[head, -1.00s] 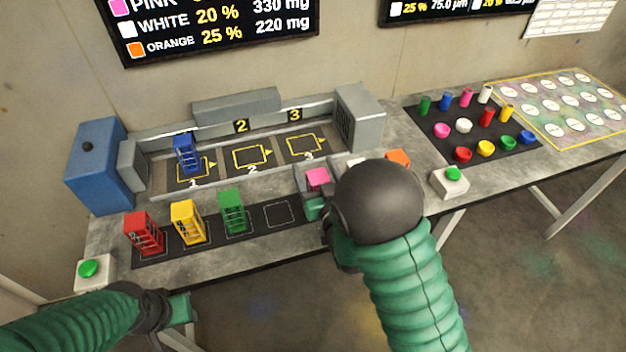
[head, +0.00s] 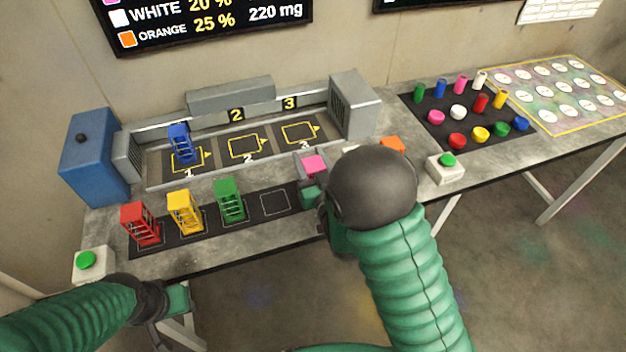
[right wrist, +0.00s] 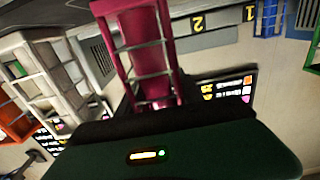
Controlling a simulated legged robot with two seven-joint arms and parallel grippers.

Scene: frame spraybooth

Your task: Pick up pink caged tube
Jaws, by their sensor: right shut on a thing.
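The pink caged tube (head: 314,164) stands at the right end of the dark strip on the bench; its pink top shows in the head view. My right gripper (head: 313,190) is shut on it, and my arm hides much of it. In the right wrist view the pink cage (right wrist: 148,50) rises upright between the jaws, with its bars showing. Whether its base touches the bench is hidden. My left gripper (head: 176,312) hangs low in front of the bench, away from the tubes; its jaw gap is unclear.
Red (head: 140,224), yellow (head: 185,212) and green (head: 230,200) caged tubes stand left of an empty outlined slot (head: 275,202). A blue one (head: 180,144) stands in bay 1; bays 2 and 3 are empty. An orange one (head: 392,146) is partly behind my right arm.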

